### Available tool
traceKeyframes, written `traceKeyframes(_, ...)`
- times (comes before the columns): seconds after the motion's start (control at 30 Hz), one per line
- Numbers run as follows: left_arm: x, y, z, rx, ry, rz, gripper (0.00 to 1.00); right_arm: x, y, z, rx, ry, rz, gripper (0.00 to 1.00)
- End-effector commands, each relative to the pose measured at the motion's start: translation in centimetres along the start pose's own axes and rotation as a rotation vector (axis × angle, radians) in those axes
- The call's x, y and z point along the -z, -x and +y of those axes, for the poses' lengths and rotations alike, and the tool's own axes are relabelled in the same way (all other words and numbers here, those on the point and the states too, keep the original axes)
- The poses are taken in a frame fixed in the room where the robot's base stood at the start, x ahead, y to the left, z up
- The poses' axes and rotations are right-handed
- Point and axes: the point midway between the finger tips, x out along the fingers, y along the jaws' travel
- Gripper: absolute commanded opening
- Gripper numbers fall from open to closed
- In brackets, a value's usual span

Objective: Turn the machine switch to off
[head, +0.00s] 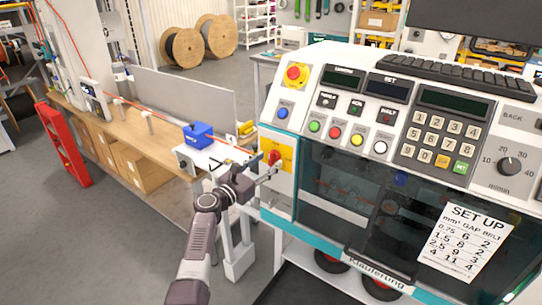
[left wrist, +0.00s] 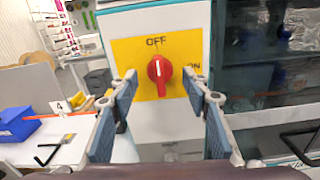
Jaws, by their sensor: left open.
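The machine switch (head: 275,157) is a red rotary knob on a yellow plate at the machine's left front. In the left wrist view the red knob (left wrist: 159,70) is in the middle of the plate, with OFF above it and ON at its right. Its white mark looks roughly upright, toward OFF. My left gripper (head: 266,176) is just in front of the plate, open. In the left wrist view its two fingers (left wrist: 160,92) stand either side of the knob with gaps; contact is not visible. My right gripper is not in view.
The white machine panel (head: 330,88) has a red emergency button (head: 296,75), coloured buttons and a keypad (head: 436,135). A red frame (head: 63,145) and open grey floor lie further left.

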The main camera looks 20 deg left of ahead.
Motion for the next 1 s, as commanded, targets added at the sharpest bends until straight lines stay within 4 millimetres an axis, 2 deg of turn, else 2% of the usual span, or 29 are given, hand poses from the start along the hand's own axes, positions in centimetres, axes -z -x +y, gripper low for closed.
traceKeyframes(0.07,-0.3,0.7,0.0,-0.001,0.000,0.001,0.43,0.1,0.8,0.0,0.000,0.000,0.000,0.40)
traceKeyframes(0.63,0.1,5.2,0.1,-0.002,0.000,0.001,0.43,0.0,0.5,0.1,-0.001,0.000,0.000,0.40)
traceKeyframes(1.0,0.0,5.9,0.0,-0.001,0.000,0.000,0.43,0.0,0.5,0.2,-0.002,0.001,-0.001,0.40)
